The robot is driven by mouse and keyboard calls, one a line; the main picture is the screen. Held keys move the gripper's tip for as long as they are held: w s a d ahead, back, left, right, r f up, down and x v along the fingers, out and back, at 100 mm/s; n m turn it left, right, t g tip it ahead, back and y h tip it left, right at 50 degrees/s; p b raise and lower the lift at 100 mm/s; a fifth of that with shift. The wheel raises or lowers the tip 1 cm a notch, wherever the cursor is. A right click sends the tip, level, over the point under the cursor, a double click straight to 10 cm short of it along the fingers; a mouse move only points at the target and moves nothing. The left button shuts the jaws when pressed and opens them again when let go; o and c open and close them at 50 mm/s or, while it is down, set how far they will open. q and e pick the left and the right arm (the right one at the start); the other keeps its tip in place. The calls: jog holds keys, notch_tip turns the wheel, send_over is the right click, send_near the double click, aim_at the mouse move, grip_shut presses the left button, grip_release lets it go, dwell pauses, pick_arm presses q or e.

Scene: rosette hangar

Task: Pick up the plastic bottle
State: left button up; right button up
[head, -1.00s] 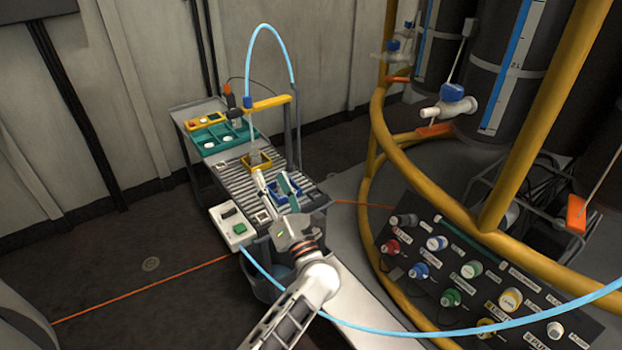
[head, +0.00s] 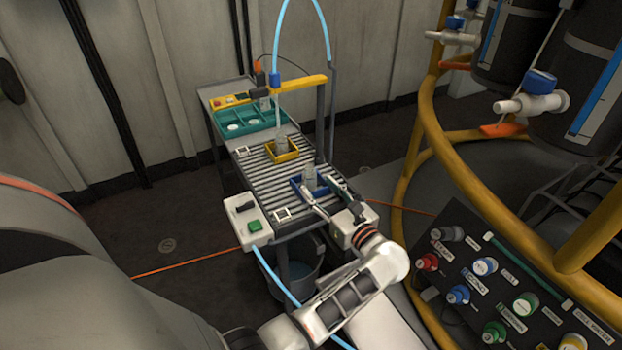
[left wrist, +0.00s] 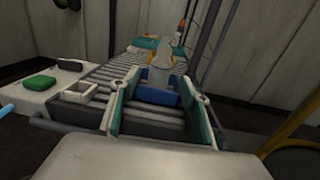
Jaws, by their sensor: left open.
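A clear greyish plastic bottle (head: 310,176) stands upright in a small blue tray (head: 297,183) at the near end of the roller table. It also shows in the left wrist view (left wrist: 160,77), in the blue tray (left wrist: 157,97). My left gripper (head: 322,189) is open at the near side of that tray. In the left wrist view, its teal-lined fingers (left wrist: 160,92) stand apart, with the bottle seen between and beyond them. I see no contact with the bottle. A similar bottle (head: 281,145) stands in a yellow tray (head: 293,155) farther back. My right gripper is out of view.
The roller table (head: 254,169) carries a teal tray (head: 262,122) at the back and a white box with a green button (head: 247,215) at the near left. A dark bucket (head: 302,275) stands below. Yellow rails (head: 432,130) and a panel of coloured knobs (head: 480,290) lie to the right.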

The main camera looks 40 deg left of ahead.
aim_at(313, 181)
pick_arm(q)
jog(key=x, duration=0.4)
jog(key=shift+w+a, duration=0.1)
jog(key=shift+a, duration=0.05)
jog(key=c, duration=0.9)
jog(key=shift+o, duration=0.2)
